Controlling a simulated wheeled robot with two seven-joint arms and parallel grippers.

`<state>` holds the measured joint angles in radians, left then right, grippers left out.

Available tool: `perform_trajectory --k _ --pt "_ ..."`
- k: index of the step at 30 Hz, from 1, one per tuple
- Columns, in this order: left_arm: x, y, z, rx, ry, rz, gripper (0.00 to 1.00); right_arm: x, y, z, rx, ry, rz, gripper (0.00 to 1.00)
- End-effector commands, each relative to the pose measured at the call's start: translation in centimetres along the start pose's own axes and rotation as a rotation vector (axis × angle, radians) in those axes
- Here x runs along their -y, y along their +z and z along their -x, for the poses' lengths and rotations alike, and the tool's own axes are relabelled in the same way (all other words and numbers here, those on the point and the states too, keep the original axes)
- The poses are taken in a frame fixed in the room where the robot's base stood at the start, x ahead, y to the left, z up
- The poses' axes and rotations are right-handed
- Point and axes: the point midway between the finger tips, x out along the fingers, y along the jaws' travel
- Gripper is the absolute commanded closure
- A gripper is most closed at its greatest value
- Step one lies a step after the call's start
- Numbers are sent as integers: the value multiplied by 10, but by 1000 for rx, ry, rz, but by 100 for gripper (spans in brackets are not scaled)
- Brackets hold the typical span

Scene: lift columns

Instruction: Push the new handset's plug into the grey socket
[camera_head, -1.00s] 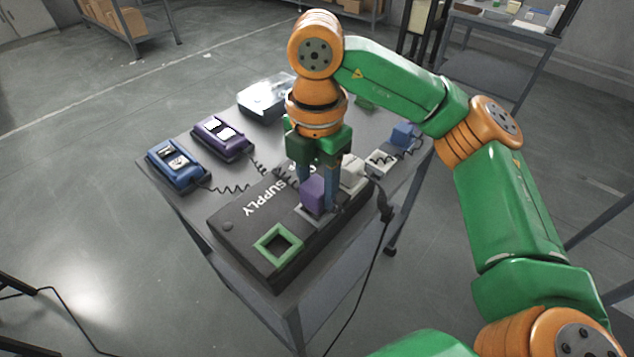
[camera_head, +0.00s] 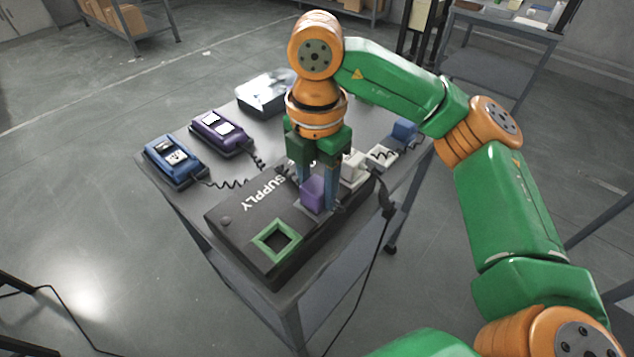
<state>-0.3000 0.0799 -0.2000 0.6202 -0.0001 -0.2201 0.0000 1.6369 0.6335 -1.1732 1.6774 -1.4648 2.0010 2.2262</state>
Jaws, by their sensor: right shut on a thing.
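My right gripper (camera_head: 320,182) points down over the black supply box (camera_head: 240,222) and is shut on a purple plug (camera_head: 312,194). The plug is upright at the grey socket (camera_head: 303,211), which it and the fingers mostly hide. I cannot tell how deep the plug sits. The purple handset (camera_head: 222,131), matching the plug in colour, lies at the table's back left, with a coiled cord running toward the box. My left gripper is not in view.
A green-rimmed open socket (camera_head: 276,240) is at the box's near end. A white block (camera_head: 353,166) is just right of the gripper. A black cable hangs off the right edge.

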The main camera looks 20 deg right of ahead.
Motion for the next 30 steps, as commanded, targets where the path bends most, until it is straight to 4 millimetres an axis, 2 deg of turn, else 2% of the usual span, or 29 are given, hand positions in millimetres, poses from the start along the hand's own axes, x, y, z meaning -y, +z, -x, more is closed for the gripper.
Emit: perform_trajectory --k 5,6,9,15,16,17,18,26,30 --pt "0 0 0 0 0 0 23 0 0 1 0 1 0 100" --pt "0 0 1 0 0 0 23 0 0 1 0 2 0 40" --pt "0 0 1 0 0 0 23 0 0 1 0 1 0 16" --pt "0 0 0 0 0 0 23 0 0 1 0 1 0 16" --pt "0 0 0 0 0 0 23 0 0 1 0 1 0 13" --pt "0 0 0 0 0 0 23 0 0 1 0 1 0 5" --pt "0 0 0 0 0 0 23 0 0 1 0 1 0 3" --pt "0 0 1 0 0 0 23 0 0 1 0 1 0 3" --pt "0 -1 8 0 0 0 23 0 0 9 0 1 0 3"
